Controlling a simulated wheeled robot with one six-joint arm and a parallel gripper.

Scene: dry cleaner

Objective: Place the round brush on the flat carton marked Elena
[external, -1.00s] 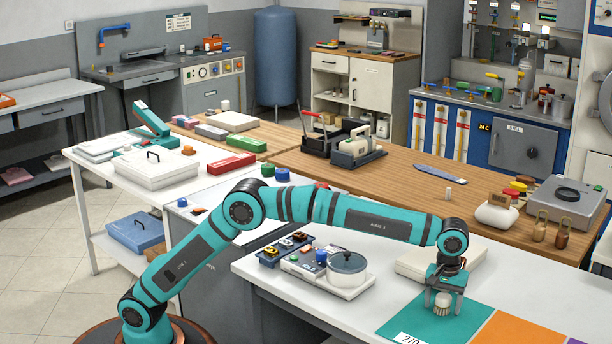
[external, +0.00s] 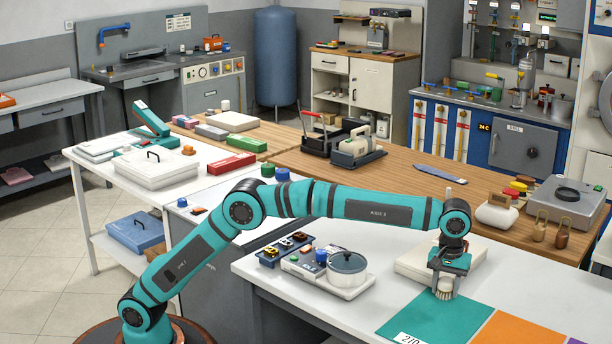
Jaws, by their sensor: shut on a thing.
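My gripper (external: 447,280) is shut on the round brush (external: 445,293), at the right end of the front white table. The brush hangs with its pale bristles downward, by the front right edge of a flat white carton (external: 411,264). I cannot tell whether the bristles touch anything. The gripper hides part of this carton and the top of the brush. Another flat whitish carton (external: 235,121) lies on the wooden table farther back. No name is readable on either carton, so I cannot tell which is marked Elena.
A teal mat (external: 430,320) marked 270 lies in front of the brush, with an orange one (external: 508,330) beside it. A white tray with a round pot (external: 347,267) stands left of the near carton. Bare table lies between tray and mat.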

